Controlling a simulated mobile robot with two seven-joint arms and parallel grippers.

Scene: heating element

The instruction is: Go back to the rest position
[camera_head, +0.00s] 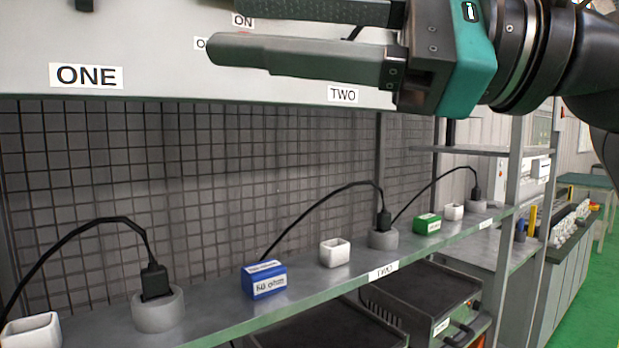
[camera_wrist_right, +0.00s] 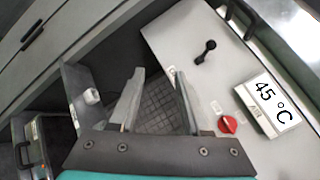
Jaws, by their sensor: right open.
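My right gripper (camera_head: 225,28) comes in from the upper right in the head view, in front of the panel with the labels ONE (camera_head: 86,75) and TWO (camera_head: 343,94). Its two grey fingers are apart with nothing between them. In the right wrist view the open fingers (camera_wrist_right: 160,95) also show empty, with the dark mesh wall behind them. A red knob (camera_wrist_right: 228,124), a black lever (camera_wrist_right: 205,52) and a "45 °C" display (camera_wrist_right: 272,103) are on the panel right of the fingers. My left gripper is in neither view.
A shelf (camera_head: 215,330) below carries a blue "50 ohm" block (camera_head: 265,281), a green block (camera_head: 427,224), white cups (camera_head: 335,252) and black plugs in round grey sockets (camera_head: 158,311). Dark trays (camera_head: 420,292) sit beneath. Green floor (camera_head: 590,300) is free at the right.

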